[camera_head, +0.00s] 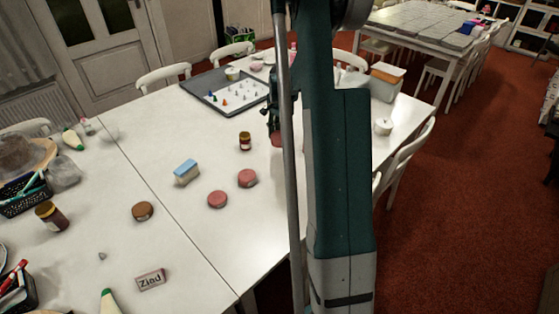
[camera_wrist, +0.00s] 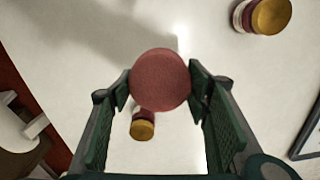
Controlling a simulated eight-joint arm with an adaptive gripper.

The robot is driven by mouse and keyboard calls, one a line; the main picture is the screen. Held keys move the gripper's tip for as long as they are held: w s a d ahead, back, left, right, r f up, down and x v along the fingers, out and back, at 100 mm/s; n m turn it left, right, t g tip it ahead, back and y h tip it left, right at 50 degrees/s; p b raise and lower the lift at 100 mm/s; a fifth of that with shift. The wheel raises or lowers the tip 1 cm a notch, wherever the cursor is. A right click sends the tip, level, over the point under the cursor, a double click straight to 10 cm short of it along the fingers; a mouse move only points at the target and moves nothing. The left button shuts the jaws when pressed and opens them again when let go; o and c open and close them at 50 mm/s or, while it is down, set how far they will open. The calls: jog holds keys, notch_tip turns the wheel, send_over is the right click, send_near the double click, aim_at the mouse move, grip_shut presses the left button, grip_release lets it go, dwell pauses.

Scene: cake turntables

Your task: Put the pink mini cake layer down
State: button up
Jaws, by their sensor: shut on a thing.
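The pink mini cake layer (camera_wrist: 160,79) is a round, flat-topped disc held between the two fingers of my gripper (camera_wrist: 160,90) in the wrist view. In the head view, my gripper (camera_head: 271,122) is over the white table, right of a jar, and the pink layer (camera_head: 277,139) shows just below it, partly hidden by my arm. I cannot tell how high the layer is above the table. Two more pinkish discs lie on the table, one nearer the middle (camera_head: 247,178) and one to its left (camera_head: 217,199).
A jar (camera_head: 245,141) stands left of my gripper. A grey tray (camera_head: 190,90) with small pieces lies behind. A blue-and-white block (camera_head: 186,172), a brown disc (camera_head: 143,211) and a "Ziad" sign (camera_head: 150,280) are leftward. A white pot (camera_head: 383,127) stands right.

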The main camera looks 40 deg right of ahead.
jog(key=shift+f, duration=0.1)
jog(key=b, duration=0.1)
send_over(280, 159)
jog(key=shift+s+f, duration=0.1)
jog(key=shift+f, duration=2.95)
jog(key=shift+f+b, duration=0.3)
jog(key=shift+f, duration=1.55)
jog(key=shift+f, duration=0.2)
jog(key=o, duration=0.9)
jog(key=shift+r, duration=0.15)
notch_tip(280, 159, up, 12)
jog(key=shift+r+p, duration=0.1)
jog(key=shift+p, duration=0.75)
